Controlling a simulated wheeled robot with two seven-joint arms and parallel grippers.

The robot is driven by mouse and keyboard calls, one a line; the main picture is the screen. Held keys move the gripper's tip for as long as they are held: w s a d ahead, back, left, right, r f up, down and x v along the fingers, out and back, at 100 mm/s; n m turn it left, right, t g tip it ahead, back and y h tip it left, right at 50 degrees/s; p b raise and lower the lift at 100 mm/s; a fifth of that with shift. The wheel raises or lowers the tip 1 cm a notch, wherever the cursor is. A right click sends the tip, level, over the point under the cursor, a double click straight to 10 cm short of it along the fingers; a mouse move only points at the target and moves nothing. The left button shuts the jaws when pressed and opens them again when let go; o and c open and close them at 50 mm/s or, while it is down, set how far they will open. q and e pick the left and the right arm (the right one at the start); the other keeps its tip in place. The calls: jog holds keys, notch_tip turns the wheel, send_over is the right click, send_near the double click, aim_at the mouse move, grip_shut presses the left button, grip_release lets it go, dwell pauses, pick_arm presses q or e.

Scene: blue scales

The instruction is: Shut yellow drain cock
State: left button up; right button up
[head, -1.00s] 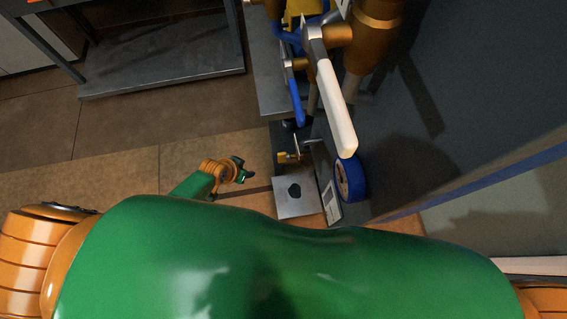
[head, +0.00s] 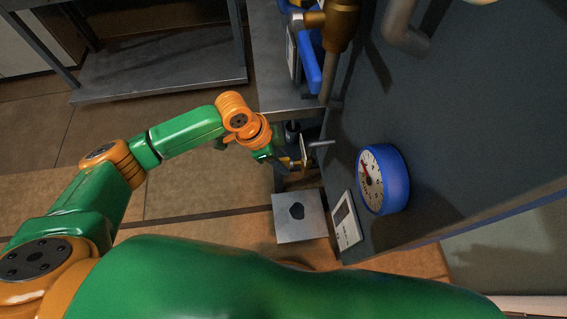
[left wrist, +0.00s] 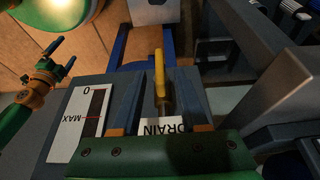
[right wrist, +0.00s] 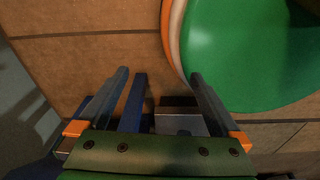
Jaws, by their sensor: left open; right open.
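The yellow drain cock (left wrist: 159,72) shows in the left wrist view as an upright bar above the white DRAIN label (left wrist: 165,127). My left gripper (left wrist: 160,88) is open, with one finger on each side of the cock in that view; I cannot tell whether either touches it. In the head view my left gripper (head: 280,160) is small and partly hidden beside the dark panel, low by the plumbing. My right gripper (right wrist: 159,76) is open and empty over the brown floor; in the left wrist view, a gripper (left wrist: 50,78) shows at the left.
A blue-rimmed dial gauge (head: 384,180) sticks out from the dark panel. Below it are a white label (head: 345,222) and a grey plate (head: 298,216). A grey metal shelf (head: 160,75) stands at the back left.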

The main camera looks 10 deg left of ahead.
pick_arm(q)
jog(key=shift+d+f, duration=0.2)
jog(key=shift+f, duration=0.35)
jog(key=shift+w, duration=0.1)
jog(key=c, duration=0.7)
pick_arm(e)
jog(key=shift+w+d+f, duration=0.15)
jog(key=shift+w+d, duration=0.25)
jog(key=shift+d, duration=0.15)
